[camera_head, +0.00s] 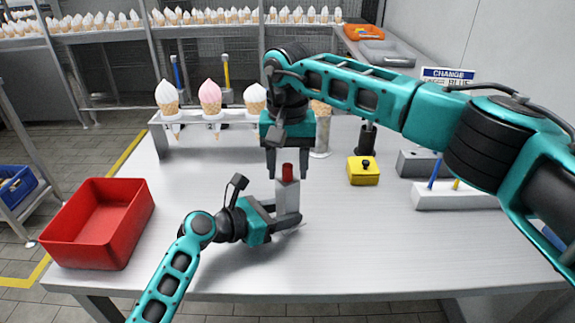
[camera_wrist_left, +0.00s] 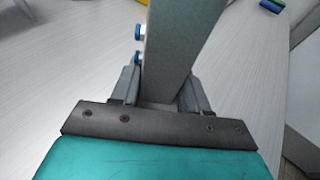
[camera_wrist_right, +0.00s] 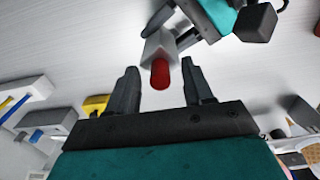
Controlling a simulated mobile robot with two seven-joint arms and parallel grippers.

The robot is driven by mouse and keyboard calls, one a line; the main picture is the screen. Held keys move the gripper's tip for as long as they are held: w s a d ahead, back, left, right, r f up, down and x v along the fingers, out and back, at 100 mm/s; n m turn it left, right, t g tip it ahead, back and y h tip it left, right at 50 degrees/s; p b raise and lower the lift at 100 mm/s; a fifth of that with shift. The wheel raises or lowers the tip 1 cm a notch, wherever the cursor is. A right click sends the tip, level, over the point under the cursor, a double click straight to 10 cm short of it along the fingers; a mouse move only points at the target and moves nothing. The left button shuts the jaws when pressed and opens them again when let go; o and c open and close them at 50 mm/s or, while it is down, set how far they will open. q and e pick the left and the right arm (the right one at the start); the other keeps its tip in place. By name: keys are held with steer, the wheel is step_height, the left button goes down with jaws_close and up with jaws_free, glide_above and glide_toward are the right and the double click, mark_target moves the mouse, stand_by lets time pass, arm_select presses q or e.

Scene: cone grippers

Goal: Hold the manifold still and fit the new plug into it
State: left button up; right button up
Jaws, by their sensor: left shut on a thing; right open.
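The manifold (camera_head: 287,195) is a grey upright block above the table. My left gripper (camera_head: 289,214) is shut on it. In the left wrist view the manifold (camera_wrist_left: 180,50) fills the space between the fingers, with blue-tipped fittings (camera_wrist_left: 138,45) on its side. A red plug (camera_head: 287,172) stands on the manifold's top; it also shows in the right wrist view (camera_wrist_right: 160,74). I cannot tell how deep it sits. My right gripper (camera_wrist_right: 159,80) is open above, pointing down, with its fingers either side of the red plug and apart from it.
A red bin (camera_head: 70,240) stands at the left. A cone rack (camera_head: 190,122) is behind. At the right are a yellow block (camera_head: 363,178) with a black knob, a grey box (camera_head: 415,163) and a white holder (camera_head: 440,200) with blue and yellow sticks. The front table is clear.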

step_height(320, 180, up, 12)
stand_by(0.4)
steer(key=shift+f, duration=0.1)
arm_select(q)
steer(key=o, duration=1.4)
steer(key=shift+o, duration=0.9)
